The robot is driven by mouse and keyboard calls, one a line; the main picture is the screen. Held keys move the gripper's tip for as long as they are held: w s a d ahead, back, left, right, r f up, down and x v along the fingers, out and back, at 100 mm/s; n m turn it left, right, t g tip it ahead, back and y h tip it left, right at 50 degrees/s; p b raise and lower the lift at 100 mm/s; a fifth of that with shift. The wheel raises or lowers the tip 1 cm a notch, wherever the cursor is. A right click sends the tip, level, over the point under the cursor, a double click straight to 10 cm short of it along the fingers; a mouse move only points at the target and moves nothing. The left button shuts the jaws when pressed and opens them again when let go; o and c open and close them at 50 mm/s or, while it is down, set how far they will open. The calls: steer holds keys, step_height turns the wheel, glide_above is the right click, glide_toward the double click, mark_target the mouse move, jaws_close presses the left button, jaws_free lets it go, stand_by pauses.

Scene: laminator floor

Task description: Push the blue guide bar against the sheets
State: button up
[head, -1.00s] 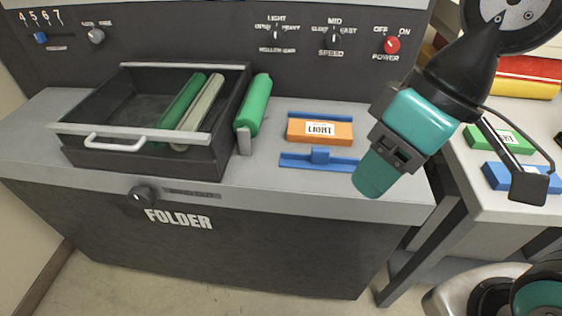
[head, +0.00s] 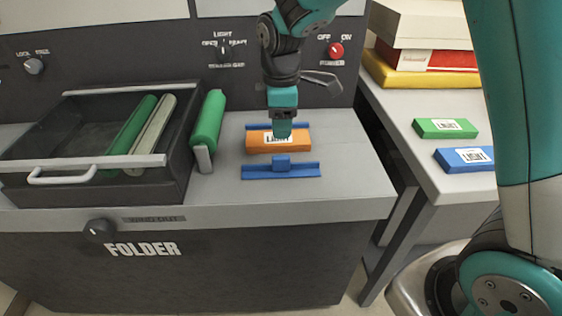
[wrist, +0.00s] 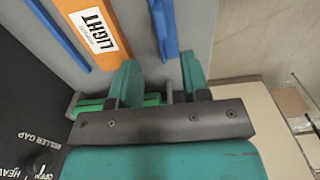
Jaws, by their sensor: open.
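The blue guide bar (head: 262,172) with its raised block lies on the folder's grey top, in front of the orange stack of sheets (head: 256,146) labelled LIGHT. A narrow gap separates them. My gripper (head: 282,132) points down above the orange stack and covers part of its label. In the wrist view my gripper (wrist: 160,75) is open and empty, its two green fingers spread. The guide bar (wrist: 163,25) shows beyond and between the fingertips, with the orange stack (wrist: 90,22) to its left. I cannot tell the gripper's height above the bar.
A fixed-looking blue rail (head: 251,127) runs behind the sheets. A green roller (head: 208,122) stands to the left, beside an open dark drawer (head: 80,150) holding rollers. Green (head: 445,128) and blue (head: 464,159) LIGHT packs lie on the right table. The folder top right of the bar is clear.

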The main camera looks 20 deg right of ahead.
mark_target(281, 156)
step_height(281, 156, down, 11)
steer(key=shift+f, duration=0.2)
steer(key=shift+p, duration=0.3)
jaws_close()
